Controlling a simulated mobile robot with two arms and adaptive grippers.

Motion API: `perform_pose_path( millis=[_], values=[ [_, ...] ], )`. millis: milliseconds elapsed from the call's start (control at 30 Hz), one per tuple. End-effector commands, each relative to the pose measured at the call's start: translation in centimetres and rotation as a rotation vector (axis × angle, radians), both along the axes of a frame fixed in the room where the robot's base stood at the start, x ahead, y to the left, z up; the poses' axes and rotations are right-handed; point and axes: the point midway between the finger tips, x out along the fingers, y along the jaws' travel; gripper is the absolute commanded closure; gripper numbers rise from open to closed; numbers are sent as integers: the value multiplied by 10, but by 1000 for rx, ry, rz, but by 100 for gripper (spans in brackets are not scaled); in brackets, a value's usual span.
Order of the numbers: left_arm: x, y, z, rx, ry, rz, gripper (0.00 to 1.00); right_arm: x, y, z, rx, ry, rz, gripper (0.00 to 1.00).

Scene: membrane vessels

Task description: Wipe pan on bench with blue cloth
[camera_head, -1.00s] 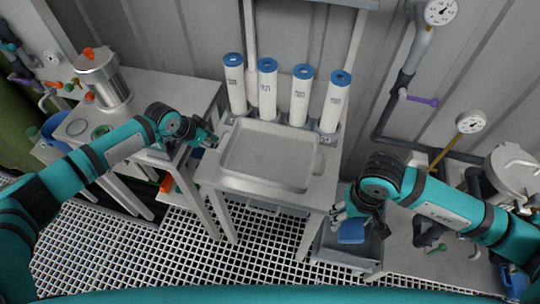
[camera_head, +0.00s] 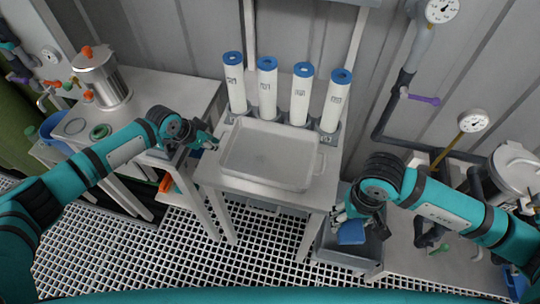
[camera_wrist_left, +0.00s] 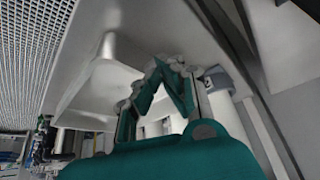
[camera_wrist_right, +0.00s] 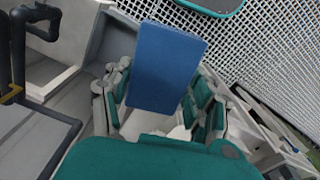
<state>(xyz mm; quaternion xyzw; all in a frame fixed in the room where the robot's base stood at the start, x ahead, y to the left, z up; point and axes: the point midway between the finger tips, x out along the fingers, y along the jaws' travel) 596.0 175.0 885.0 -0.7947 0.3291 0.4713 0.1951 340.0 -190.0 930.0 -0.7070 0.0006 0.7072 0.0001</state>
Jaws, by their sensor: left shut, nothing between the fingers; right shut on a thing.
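The pan (camera_head: 265,157) is a shallow light-grey tray on the middle bench (camera_head: 235,183). The blue cloth (camera_head: 352,232) is a flat block in my right gripper (camera_head: 345,213), to the right of and below the pan. The right wrist view shows the cloth (camera_wrist_right: 165,65) between the fingers of that gripper (camera_wrist_right: 160,95). My left gripper (camera_head: 212,142) is shut and empty by the left edge of the pan; I cannot tell whether it touches. The left wrist view shows its fingertips (camera_wrist_left: 158,68) together near the white pan wall (camera_wrist_left: 95,85).
Several white cylinders with blue caps (camera_head: 268,90) stand behind the pan. A grey bin (camera_head: 355,250) is under the cloth. A metal vessel (camera_head: 100,78) stands on the left bench. Pipes and gauges (camera_head: 473,123) line the right wall. The space above the pan is clear.

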Motion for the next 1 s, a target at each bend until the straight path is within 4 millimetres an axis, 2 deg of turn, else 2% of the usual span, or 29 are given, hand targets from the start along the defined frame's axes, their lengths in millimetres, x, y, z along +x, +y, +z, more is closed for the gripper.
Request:
perform_pose_path(
  millis=[767,1000],
  values=[
    [0,0,-17,-1,1,0,100,0,0,-11,0,0,0,68],
    [0,0,-7,0,1,0,100,0,0,-2,0,0,0,68]
  ],
)
